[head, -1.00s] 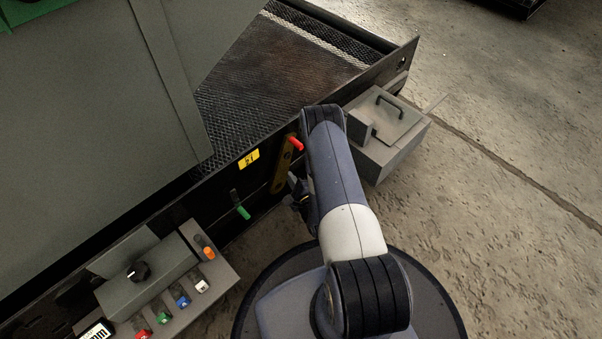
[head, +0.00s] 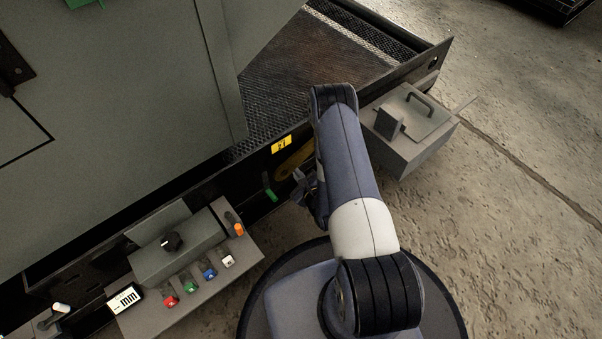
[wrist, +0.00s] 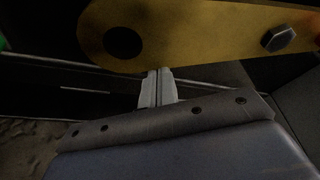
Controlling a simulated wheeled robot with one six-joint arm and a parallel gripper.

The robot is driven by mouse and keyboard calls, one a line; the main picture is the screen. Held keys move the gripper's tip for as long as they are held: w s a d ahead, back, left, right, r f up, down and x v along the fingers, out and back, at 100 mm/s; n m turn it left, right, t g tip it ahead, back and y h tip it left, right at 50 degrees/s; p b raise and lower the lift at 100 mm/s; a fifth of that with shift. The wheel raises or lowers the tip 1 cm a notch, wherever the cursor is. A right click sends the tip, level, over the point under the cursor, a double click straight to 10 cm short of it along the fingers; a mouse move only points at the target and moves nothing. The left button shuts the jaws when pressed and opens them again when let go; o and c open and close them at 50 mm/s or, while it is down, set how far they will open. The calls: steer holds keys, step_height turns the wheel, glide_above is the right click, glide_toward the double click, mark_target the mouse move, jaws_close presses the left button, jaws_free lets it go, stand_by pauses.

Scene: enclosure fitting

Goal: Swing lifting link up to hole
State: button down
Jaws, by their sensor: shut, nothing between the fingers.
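The lifting link is a yellow flat bar (head: 293,161) on the dark side of the frame, partly hidden behind my arm in the head view. It lies aslant there, its free end at lower left. In the wrist view the link (wrist: 200,30) spans the top, with a round hole at its left end and a hex bolt at its right. My gripper (wrist: 158,74) is shut and empty, its fingertips right under the link's lower edge; I cannot tell whether they touch. In the head view my gripper (head: 300,186) is mostly hidden. The hole in the frame is not discernible.
A green-handled pin (head: 268,187) sticks out left of the link. A yellow label (head: 281,144) is above. A control box (head: 185,255) with coloured switches stands at lower left, and a grey box with a handle (head: 411,128) at right. Concrete floor is open at right.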

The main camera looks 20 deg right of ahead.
mark_target(291, 169)
steer(key=shift+s+a+r+p, duration=0.2)
steer(key=shift+a+r, duration=0.2)
steer(key=shift+r, duration=0.25)
steer(key=shift+s+a+r+p, duration=0.1)
steer(key=shift+a+r+p, duration=0.2)
steer(key=shift+r, duration=0.35)
steer(key=shift+a, duration=0.1)
steer(key=shift+f, duration=0.1)
